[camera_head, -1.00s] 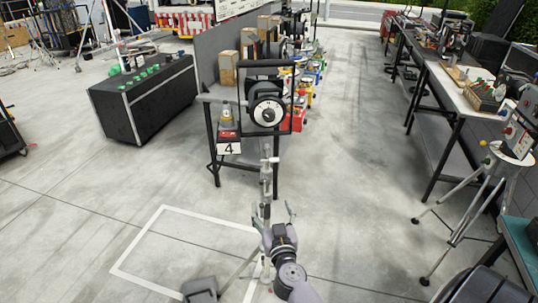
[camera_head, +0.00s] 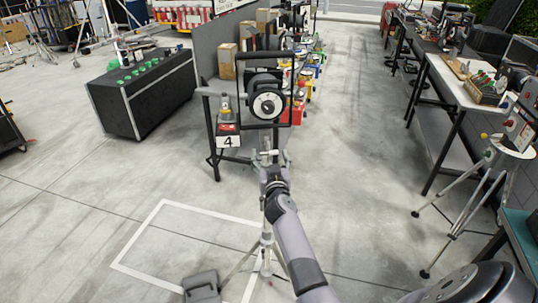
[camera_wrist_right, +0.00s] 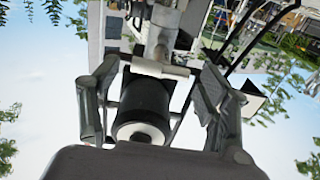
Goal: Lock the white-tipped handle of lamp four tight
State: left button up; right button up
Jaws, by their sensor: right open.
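Lamp four (camera_head: 267,104) is a round black lamp with a pale face, held in a black yoke on a stand, beside the card marked 4 (camera_head: 228,141). My right gripper (camera_head: 272,158) is open at the upper stand, just below the lamp, and hides part of it. In the right wrist view a black cylindrical handle with a white end (camera_wrist_right: 141,112) sits between the open fingers of my right gripper (camera_wrist_right: 156,80), with gaps at its sides. A pale crossbar (camera_wrist_right: 160,69) lies just beyond it. My left gripper is out of view.
A table (camera_head: 209,135) stands behind the lamp with more lamps along it. A black case (camera_head: 145,92) stands at the left. A tripod (camera_head: 470,205) and workbenches (camera_head: 455,88) line the right.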

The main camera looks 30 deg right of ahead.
aim_at(268, 148)
jog(key=shift+x, duration=1.25)
jog(key=shift+c, duration=0.2)
jog(key=shift+c, duration=1.4)
jog(key=c, duration=0.9)
jog(key=shift+o, duration=0.2)
